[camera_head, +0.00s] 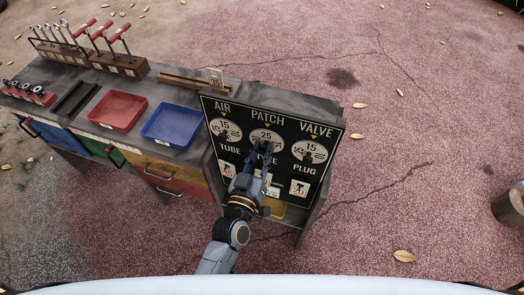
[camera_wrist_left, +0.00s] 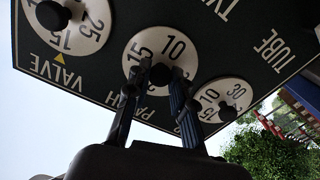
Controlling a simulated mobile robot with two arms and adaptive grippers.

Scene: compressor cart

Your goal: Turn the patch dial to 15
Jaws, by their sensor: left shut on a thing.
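The patch dial (camera_head: 266,138) is the middle white disc on the black panel, with 25 at its top under the yellow mark. My left gripper (camera_head: 266,150) reaches it from below and covers its lower part. In the left wrist view the patch dial (camera_wrist_left: 142,48) shows 15 and 10. Its dark knob (camera_wrist_left: 160,75) sits between the two fingers of the left gripper (camera_wrist_left: 160,82), which is shut on it. The fingers hide the dial's yellow mark there. My right gripper is in neither view.
The air dial (camera_head: 226,130) and valve dial (camera_head: 310,152) flank the patch dial, both with 15 at top. A red tray (camera_head: 118,110), a blue tray (camera_head: 172,125) and tool racks (camera_head: 118,62) stand on the bench to the left. Open paved ground lies right of the panel.

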